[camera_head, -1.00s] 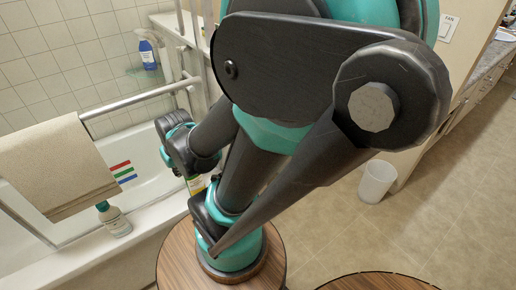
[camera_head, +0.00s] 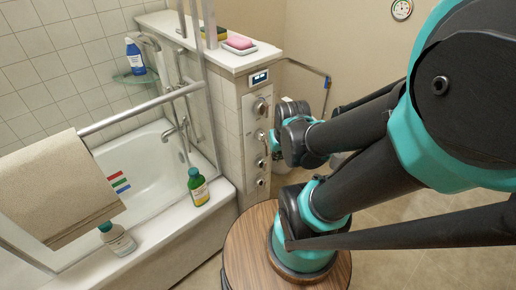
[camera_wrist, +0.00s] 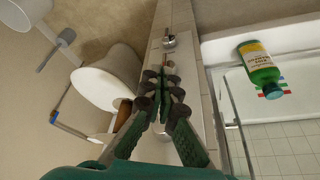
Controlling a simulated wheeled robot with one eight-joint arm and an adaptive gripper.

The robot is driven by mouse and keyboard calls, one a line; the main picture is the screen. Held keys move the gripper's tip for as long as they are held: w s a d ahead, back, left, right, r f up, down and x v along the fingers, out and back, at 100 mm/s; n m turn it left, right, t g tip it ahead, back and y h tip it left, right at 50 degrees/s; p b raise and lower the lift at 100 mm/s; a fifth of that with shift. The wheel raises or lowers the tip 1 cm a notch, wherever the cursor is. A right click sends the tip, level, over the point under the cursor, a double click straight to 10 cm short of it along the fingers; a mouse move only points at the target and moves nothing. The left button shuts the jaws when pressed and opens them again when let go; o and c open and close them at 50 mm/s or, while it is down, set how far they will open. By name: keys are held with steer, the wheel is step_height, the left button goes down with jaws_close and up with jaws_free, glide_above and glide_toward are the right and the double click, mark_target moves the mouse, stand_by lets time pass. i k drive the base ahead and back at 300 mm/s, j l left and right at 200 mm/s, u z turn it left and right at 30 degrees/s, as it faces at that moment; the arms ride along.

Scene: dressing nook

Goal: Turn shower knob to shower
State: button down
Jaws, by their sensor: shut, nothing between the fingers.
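A metal panel (camera_head: 251,150) with several silver shower knobs is on the tiled end wall of the tub. One knob (camera_head: 261,107) is near its top and another (camera_head: 260,163) is lower. A silver knob (camera_wrist: 169,41) also shows beyond the fingers in the wrist view. My gripper (camera_head: 275,144) is shut and empty, just right of the panel's middle. In the wrist view its fingertips (camera_wrist: 167,84) are together over the panel strip. They hide part of it, and I cannot tell whether they touch a knob.
The tub (camera_head: 140,165) has a tap (camera_head: 176,131) and a green bottle (camera_head: 197,186) on its rim. A towel (camera_head: 50,190) hangs on a rail at left. A ledge (camera_head: 190,38) holds pink soap (camera_head: 239,42). A toilet (camera_wrist: 108,82) stands beside the panel.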

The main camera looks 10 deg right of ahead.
mark_target(260, 163)
steer(key=j+z, duration=0.15)
steer(key=z, duration=0.2)
steer(key=j+z, duration=0.1)
steer(key=z, duration=0.25)
steer(key=k+j+z, duration=0.35)
steer(key=j, duration=0.25)
steer(key=k+j+z, duration=0.3)
steer(key=k+j, duration=1)
steer(key=k, duration=0.15)
